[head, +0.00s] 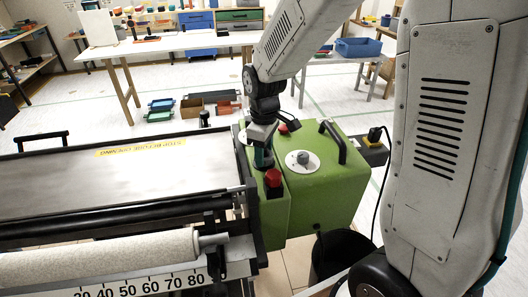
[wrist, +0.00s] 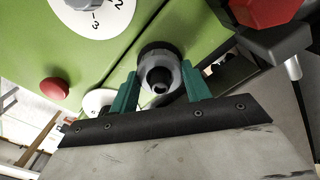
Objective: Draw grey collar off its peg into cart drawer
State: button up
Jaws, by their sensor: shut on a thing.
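The grey collar (wrist: 172,73) shows in the wrist view as a grey ring with a dark centre, against the green machine housing. My gripper (wrist: 160,92) has its two teal fingers closed on either side of it. A dark round end, perhaps the peg, shows in the collar's middle; I cannot tell how far the collar sits along it. In the head view my gripper (head: 263,158) points down at the machine's near end, beside the red button, and the collar is too small to make out. I cannot identify the cart drawer in either view.
The green housing (head: 322,185) carries a white dial (head: 302,161) and a black handle (head: 333,142). A red button (head: 273,178) stands close to my gripper. A black bin (head: 342,252) is below right.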

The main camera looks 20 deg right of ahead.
jog(key=shift+r, duration=3.1)
jog(key=shift+r, duration=2)
jog(key=shift+s, duration=0.1)
